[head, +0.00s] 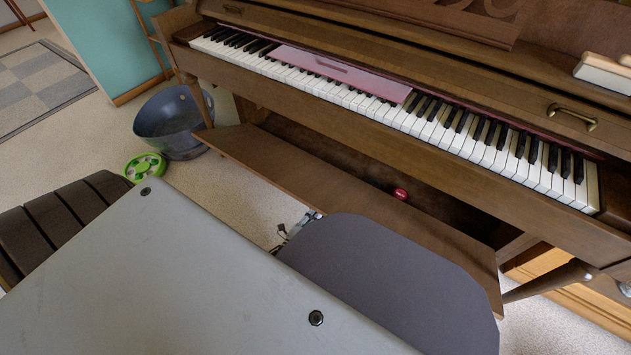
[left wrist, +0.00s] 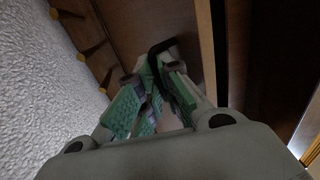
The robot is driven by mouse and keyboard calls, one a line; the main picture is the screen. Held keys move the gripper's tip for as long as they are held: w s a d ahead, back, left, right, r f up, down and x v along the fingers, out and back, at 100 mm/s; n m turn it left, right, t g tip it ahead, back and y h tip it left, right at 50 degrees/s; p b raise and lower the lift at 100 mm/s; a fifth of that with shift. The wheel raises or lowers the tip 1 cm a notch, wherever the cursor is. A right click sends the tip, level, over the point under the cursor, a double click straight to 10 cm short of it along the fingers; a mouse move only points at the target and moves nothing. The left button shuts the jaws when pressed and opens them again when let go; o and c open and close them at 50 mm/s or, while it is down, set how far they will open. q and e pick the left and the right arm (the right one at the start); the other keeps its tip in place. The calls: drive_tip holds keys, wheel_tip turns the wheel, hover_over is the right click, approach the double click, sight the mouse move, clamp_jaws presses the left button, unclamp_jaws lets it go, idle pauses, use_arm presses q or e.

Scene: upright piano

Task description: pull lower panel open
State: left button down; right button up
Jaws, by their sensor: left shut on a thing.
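The brown lower panel (head: 340,190) of the piano stands tilted outward below the keyboard in the head view, with a dark gap open behind it. My left gripper (left wrist: 160,72) has its green-padded fingers closed around a dark curved handle (left wrist: 163,46) on brown wood in the left wrist view. In the head view only a small part of the left gripper (head: 287,229) shows at the panel's lower edge. My own grey body hides the rest, including the handle. My right gripper is not in view.
The piano keyboard (head: 440,125) overhangs the panel, with a pink flat object (head: 340,71) on the keys. A red round object (head: 400,194) shows in the gap. A dark bucket (head: 170,118) and a green round item (head: 145,167) stand on the carpet at left, beside dark slats (head: 55,220).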

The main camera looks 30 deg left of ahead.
sight(313, 208)
use_arm(q)
drive_tip(key=shift+w+a, duration=0.25)
drive_tip(key=shift+a, duration=0.15)
drive_tip(key=c, duration=1.6)
unclamp_jaws()
drive_tip(key=shift+w+f, duration=0.1)
drive_tip(key=shift+w, duration=0.05)
drive_tip(key=shift+r, duration=0.25)
drive_tip(key=shift+s+r, duration=0.2)
drive_tip(key=shift+r, duration=1.95)
drive_tip(key=shift+w+d+r, duration=0.1)
drive_tip(key=shift+d+r, duration=0.1)
drive_tip(key=shift+r, duration=1.15)
drive_tip(key=shift+d+r, duration=0.2)
drive_tip(key=shift+r, duration=1.1)
drive_tip(key=shift+f, duration=0.15)
